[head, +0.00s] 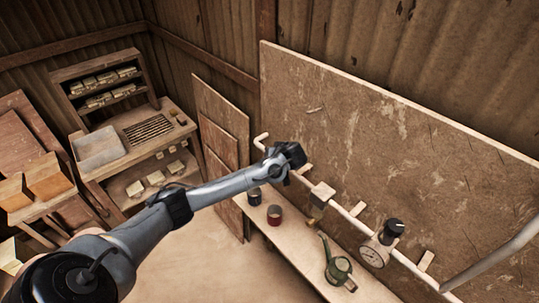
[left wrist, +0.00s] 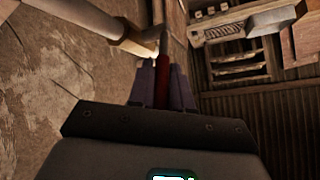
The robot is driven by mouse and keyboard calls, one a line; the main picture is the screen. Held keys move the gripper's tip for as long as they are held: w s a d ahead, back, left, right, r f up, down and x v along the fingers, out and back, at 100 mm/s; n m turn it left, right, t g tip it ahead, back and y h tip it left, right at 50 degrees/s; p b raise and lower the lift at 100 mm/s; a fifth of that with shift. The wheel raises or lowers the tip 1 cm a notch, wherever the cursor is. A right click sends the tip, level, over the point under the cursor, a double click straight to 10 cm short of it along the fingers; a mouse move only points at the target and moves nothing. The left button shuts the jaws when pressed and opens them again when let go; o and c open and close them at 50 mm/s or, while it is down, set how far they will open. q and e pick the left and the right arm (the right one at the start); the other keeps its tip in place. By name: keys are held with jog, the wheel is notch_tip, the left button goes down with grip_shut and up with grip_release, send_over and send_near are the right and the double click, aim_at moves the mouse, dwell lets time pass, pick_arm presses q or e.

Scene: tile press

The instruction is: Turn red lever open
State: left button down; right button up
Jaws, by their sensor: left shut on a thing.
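The red lever (left wrist: 163,80) shows in the left wrist view as a narrow dark red bar between the two fingers. My left gripper (left wrist: 162,70) is shut on it. In the head view my left gripper (head: 292,160) is at the left part of the pale pipe (head: 344,211) along the board. The lever is hidden there behind the gripper and wrist. The pale pipe (left wrist: 105,22) also shows in the left wrist view, close beside the fingers. My right gripper is not in view.
Right along the pipe are a block fitting (head: 321,194), a gauge (head: 374,254) and a black knob (head: 394,228). Shelving (head: 103,87) stands at the left.

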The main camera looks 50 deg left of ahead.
pick_arm(q)
jog(key=shift+d+f+y+b, duration=0.1)
jog(key=shift+d+y+b, duration=0.3)
jog(key=shift+y, duration=0.2)
jog(key=c, duration=1.1)
grip_release()
jog(key=shift+d+r+b, duration=0.2)
jog(key=shift+d+b, duration=0.1)
jog(key=shift+d, duration=0.1)
jog(key=b+v, duration=0.3)
jog(key=v, duration=0.7)
jog(key=shift+s, duration=0.1)
